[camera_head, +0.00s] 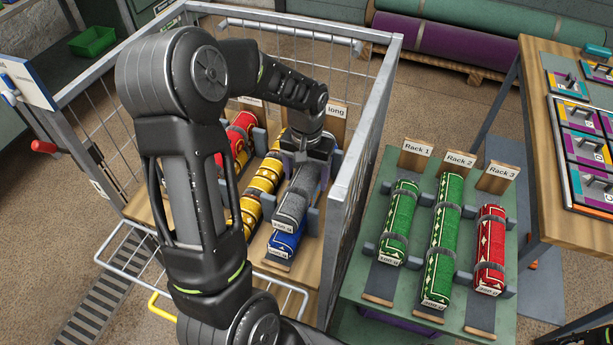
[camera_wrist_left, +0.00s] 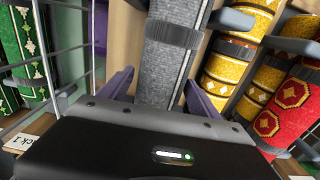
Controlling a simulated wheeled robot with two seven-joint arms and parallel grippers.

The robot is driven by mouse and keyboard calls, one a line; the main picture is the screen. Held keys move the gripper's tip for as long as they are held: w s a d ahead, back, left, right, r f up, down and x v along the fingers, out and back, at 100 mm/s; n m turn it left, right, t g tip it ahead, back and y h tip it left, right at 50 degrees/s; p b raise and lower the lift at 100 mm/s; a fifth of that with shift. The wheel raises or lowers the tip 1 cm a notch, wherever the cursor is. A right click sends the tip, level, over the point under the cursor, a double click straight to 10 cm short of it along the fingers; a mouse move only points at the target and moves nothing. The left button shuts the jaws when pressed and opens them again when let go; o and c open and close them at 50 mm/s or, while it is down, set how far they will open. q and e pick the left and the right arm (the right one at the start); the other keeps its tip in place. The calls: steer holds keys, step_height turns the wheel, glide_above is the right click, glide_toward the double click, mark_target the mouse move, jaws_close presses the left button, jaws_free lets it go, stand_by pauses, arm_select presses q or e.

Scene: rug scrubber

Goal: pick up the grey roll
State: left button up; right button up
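The grey roll (camera_head: 293,207) lies in the right lane of the wire-sided cart, above a blue roll (camera_head: 284,243) whose front end shows below it. A dark grey band wraps the grey roll. My left gripper (camera_head: 308,152) is over the roll's far part, pointing down. In the left wrist view the grey roll (camera_wrist_left: 170,62) runs between the two purple fingers (camera_wrist_left: 160,92), which are spread on either side of it. A gap shows between the left finger and the roll; contact on the right is unclear.
Yellow rolls (camera_head: 262,182) and a red roll (camera_head: 238,138) lie just left in the cart. The cart's mesh wall (camera_head: 365,130) stands close on the right. Beyond it, a green table (camera_head: 350,290) holds green and red rolls. A wooden table (camera_head: 540,180) is at far right.

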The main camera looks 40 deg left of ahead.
mark_target(307, 169)
arm_select(q)
steer(key=c, duration=1.5)
steer(key=shift+r, duration=0.1)
step_height(307, 169, up, 10)
steer(key=shift+f, duration=0.1)
